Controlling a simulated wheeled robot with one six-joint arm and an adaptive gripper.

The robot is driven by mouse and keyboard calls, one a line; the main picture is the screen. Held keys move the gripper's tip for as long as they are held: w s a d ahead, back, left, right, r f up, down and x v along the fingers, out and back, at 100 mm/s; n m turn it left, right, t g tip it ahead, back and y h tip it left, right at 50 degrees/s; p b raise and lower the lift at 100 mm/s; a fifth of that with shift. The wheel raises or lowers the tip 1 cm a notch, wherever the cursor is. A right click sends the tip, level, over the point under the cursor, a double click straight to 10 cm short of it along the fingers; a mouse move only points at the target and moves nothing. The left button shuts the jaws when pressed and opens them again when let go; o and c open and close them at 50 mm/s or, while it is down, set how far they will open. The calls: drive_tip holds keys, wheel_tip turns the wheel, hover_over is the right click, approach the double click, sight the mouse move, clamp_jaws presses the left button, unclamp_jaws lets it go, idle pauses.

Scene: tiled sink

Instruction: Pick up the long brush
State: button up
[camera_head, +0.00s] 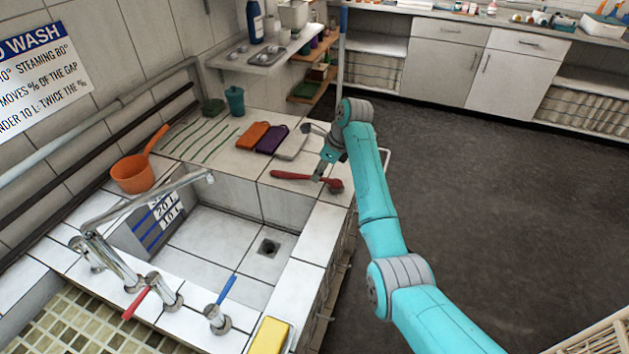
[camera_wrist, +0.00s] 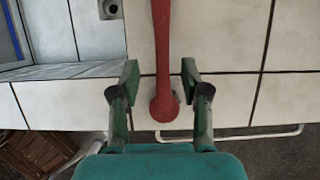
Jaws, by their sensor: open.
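The long brush is red and lies flat on the tiled counter behind the sink; its handle (camera_head: 292,175) points left and its thicker end is at the right in the head view. In the wrist view the red brush (camera_wrist: 162,45) runs down the middle, with its rounded end at the bottom. My gripper (camera_head: 318,172) is over the right part of the brush. In the wrist view my gripper (camera_wrist: 160,80) is open, one finger on each side of the brush, with a gap on both sides. I cannot tell how high the fingertips are above the tiles.
The sink basin (camera_head: 228,240) is in front, with a tap (camera_head: 150,200) over it. Orange (camera_head: 253,135), purple (camera_head: 272,139) and whitish (camera_head: 292,146) flat items lie just behind the brush. An orange dipper (camera_head: 132,174) stands at left, a teal cup (camera_head: 235,100) at the back.

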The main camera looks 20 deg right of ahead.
sight(306, 178)
drive_tip(key=shift+x, duration=1.8)
drive_tip(key=shift+d, duration=0.15)
clamp_jaws()
drive_tip(key=shift+r, duration=0.1)
